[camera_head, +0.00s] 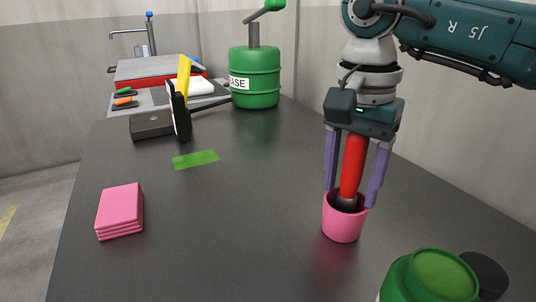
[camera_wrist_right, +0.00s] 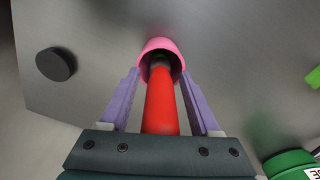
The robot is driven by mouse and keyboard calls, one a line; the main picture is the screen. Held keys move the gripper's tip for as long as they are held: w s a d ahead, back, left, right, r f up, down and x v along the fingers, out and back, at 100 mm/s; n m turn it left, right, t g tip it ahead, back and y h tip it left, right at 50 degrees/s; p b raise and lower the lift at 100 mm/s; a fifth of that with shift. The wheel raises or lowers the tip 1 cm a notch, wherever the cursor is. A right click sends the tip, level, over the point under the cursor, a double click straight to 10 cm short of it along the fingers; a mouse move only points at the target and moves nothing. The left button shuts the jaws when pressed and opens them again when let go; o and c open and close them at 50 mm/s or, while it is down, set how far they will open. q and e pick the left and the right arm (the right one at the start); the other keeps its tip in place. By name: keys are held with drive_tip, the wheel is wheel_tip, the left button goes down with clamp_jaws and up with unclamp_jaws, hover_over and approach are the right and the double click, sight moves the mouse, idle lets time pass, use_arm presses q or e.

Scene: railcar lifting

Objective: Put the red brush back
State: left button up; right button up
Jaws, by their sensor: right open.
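The red brush (camera_head: 353,165) stands in the pink cup (camera_head: 343,223) on the dark table, leaning slightly, its lower end inside the cup. My right gripper (camera_head: 350,200) is above the cup, pointing down, with its purple fingers on either side of the red handle. It is open, with gaps between the fingers and the handle. In the right wrist view the red brush (camera_wrist_right: 161,105) lies between the fingers and runs into the pink cup (camera_wrist_right: 160,46). The brush's lower end is hidden in the cup. My left gripper is not in view.
A green jar (camera_head: 432,277) and a black round lid (camera_head: 485,274) are at the front right, near the cup. A pink stack of cloths (camera_head: 120,211) lies at left, a green strip (camera_head: 195,159) further back. A green grease drum (camera_head: 254,78) stands at the back. The table's middle is clear.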

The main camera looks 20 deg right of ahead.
drive_tip(key=r, duration=1.2)
drive_tip(key=shift+s+a+r, duration=0.1)
drive_tip(key=shift+a+r, duration=0.05)
drive_tip(key=shift+a, duration=0.15)
